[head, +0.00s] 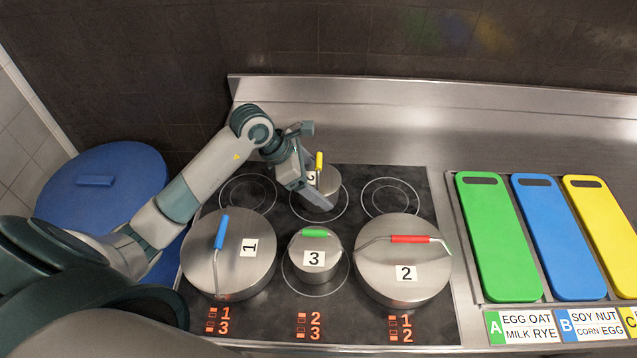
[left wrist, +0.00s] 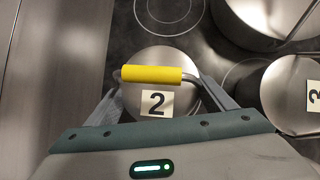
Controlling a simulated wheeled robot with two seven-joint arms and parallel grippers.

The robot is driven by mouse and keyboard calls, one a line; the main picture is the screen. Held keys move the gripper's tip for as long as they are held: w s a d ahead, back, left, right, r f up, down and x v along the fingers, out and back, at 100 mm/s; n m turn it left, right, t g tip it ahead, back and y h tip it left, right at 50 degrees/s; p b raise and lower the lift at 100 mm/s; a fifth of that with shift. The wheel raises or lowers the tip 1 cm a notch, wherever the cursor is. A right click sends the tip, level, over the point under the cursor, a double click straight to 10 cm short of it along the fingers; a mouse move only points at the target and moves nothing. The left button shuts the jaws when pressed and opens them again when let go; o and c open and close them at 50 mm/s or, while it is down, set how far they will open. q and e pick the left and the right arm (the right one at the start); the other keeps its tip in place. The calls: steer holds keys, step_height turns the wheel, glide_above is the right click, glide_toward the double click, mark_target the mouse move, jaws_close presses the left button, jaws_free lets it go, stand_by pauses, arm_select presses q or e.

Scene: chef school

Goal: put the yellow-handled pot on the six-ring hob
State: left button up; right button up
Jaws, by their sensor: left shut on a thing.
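The yellow-handled pot (head: 330,178) is small and steel, with a label 2. It is upright over the back middle ring of the black six-ring hob (head: 262,318). I cannot tell whether its base touches the glass. My left gripper (head: 311,183) is shut on the pot, with its fingers on either side of it. In the left wrist view the yellow handle (left wrist: 155,74) and the label lie between the fingers (left wrist: 160,88). The pot's lower part is mostly hidden. My right gripper is not in view.
A blue-handled pot (head: 255,270), a green-handled pot (head: 315,262) and a red-handled pot (head: 380,275) fill the front rings. The back left and back right rings (head: 390,197) are clear. Green (head: 495,240), blue and yellow boards lie right. A blue lid (head: 120,180) is left.

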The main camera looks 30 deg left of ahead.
arm_select(q)
steer(key=o, duration=1.4)
steer(key=shift+r, duration=0.1)
steer(key=shift+r+p, duration=0.15)
steer(key=shift+p, duration=0.2)
steer(key=shift+s+a+r+b, duration=0.1)
steer(key=shift+a+b, duration=0.1)
steer(key=shift+b, duration=0.2)
steer(key=b+v, duration=0.4)
steer(key=v, duration=0.7)
steer(key=shift+r, duration=0.25)
